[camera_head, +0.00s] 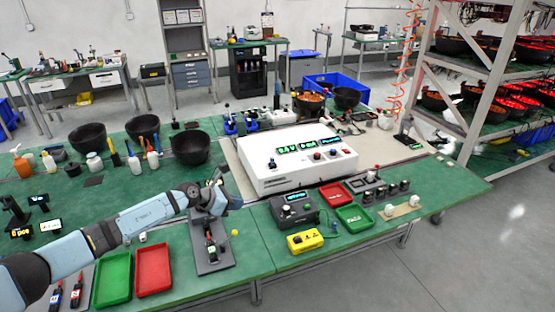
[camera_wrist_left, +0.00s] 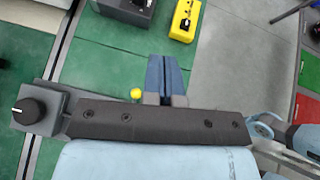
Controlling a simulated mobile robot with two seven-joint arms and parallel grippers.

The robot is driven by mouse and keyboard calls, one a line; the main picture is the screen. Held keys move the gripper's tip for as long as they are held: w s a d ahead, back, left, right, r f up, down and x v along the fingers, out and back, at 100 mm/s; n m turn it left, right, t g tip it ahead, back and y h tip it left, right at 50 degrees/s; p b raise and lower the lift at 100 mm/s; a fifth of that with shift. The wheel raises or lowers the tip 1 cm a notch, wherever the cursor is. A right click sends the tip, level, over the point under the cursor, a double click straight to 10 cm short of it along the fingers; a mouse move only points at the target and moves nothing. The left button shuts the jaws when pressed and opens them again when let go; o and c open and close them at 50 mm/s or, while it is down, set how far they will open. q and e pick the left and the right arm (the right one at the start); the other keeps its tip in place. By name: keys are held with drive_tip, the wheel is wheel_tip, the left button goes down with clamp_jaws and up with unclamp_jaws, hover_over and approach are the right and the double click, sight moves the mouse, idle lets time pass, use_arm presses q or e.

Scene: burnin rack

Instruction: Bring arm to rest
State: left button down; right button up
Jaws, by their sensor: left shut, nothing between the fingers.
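My left arm (camera_head: 135,218) reaches in from the left over the front of the green bench (camera_head: 265,240). My left gripper (camera_head: 214,190) is above the bench, near a grey fixture plate (camera_head: 207,262) with a yellow ball (camera_head: 234,233). In the left wrist view, the gripper's two fingers (camera_wrist_left: 165,75) are together with nothing between them. The yellow ball also shows there (camera_wrist_left: 136,93), just left of the fingers. My right gripper is not in view.
A white tester (camera_head: 297,160) with lit displays stands behind and right of the gripper. Green (camera_head: 113,280) and red (camera_head: 153,270) trays lie left of the fixture. A yellow box (camera_head: 305,241) and black box (camera_head: 294,208) are to the right. Black bowls (camera_head: 190,148) stand farther back.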

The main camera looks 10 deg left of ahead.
use_arm(q)
drive_tip(key=s+d+f+n+t+h, duration=0.1)
drive_tip(key=s+d+f+n+t, duration=0.2)
drive_tip(key=s+d+n, duration=0.5)
drive_tip(key=s+d+f+n+t+h, duration=0.1)
drive_tip(key=s+d+f+n+t, duration=0.2)
drive_tip(key=s+d+n, duration=0.5)
drive_tip(key=s+a+f+n+g+y, duration=0.1)
drive_tip(key=s+a+f+n+y, duration=0.1)
drive_tip(key=s+n, duration=0.6)
drive_tip(key=s+a+f+n+y, duration=0.3)
drive_tip(key=s+n, duration=0.6)
drive_tip(key=s+a+f+n+g+y, duration=0.1)
drive_tip(key=s+a+f+n+y, duration=0.1)
drive_tip(key=s+n, duration=0.6)
drive_tip(key=shift+s+a+f+n+g, duration=0.15)
drive_tip(key=shift+f+n+g, duration=0.15)
drive_tip(key=shift+f+n, duration=0.3)
